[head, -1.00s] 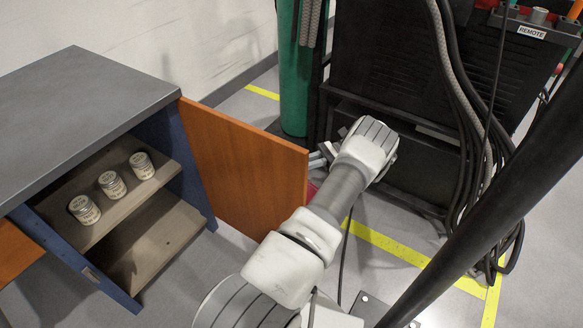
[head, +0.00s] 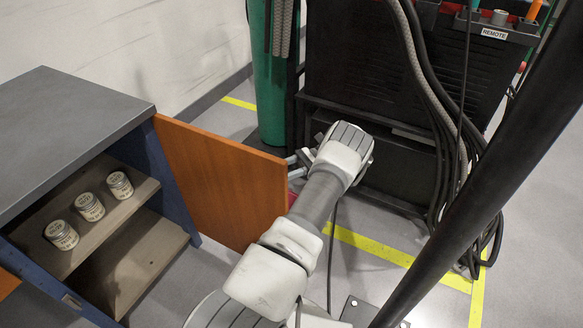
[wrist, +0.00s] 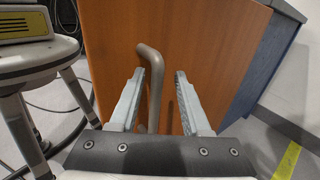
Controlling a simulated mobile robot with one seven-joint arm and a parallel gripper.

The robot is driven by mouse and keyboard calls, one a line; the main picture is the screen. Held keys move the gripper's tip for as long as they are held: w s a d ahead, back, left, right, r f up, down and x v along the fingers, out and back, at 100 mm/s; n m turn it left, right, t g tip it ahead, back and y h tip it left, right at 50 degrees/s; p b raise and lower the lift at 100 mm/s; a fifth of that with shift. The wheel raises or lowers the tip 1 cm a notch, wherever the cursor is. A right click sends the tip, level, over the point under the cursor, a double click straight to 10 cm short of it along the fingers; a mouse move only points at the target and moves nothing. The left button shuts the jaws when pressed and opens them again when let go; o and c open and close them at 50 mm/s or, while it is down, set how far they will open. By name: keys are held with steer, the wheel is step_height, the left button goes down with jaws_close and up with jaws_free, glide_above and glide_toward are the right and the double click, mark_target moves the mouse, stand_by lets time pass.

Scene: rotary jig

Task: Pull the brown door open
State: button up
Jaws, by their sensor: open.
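The brown door (head: 220,175) stands swung well out from the blue and grey cabinet, with the shelves inside exposed. In the wrist view the door's outer face (wrist: 215,55) fills the middle, and its grey bar handle (wrist: 152,85) runs down between my gripper's fingers, nearer the left one. My gripper (wrist: 160,75) is open around the handle, with a gap on the right side. In the head view my gripper (head: 293,165) is just behind the door's free edge, on its outer side; the handle is hidden there by the door.
Several jars (head: 90,206) stand on the cabinet's upper shelf. A green cylinder (head: 270,80) and a black machine (head: 370,60) with hanging cables are behind my arm. A grey stool-like stand (wrist: 35,75) is at left in the wrist view.

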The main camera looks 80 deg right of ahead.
step_height(320, 180, up, 4)
steer(key=shift+w+p, duration=0.1)
steer(key=shift+p, duration=0.8)
steer(key=s+a+r+p, duration=0.3)
steer(key=s+r, duration=0.3)
steer(key=s, duration=0.5)
steer(key=shift+a+r+p, duration=0.2)
steer(key=shift+a+p, duration=0.1)
steer(key=shift+p, duration=0.3)
steer(key=shift+s, duration=0.1)
